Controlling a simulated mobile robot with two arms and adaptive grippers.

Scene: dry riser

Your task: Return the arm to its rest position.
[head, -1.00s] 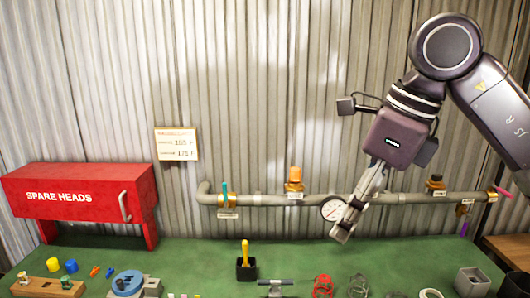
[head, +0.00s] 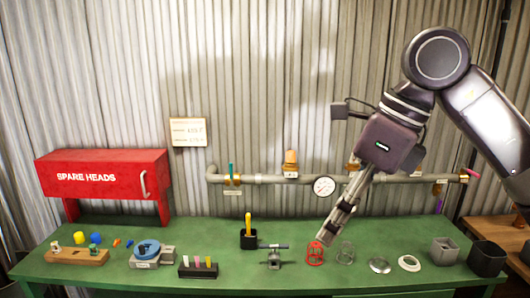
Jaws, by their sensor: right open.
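My right gripper (head: 331,237) hangs from my dark right arm, pointing down and left. It is open with nothing seen between its fingers. Its tips appear just below the round white gauge (head: 324,186) and beside the red wire cage (head: 316,253) in the picture; I cannot tell its exact gap to the bench. My left gripper is not in view.
A grey pipe (head: 260,179) runs along the corrugated wall.

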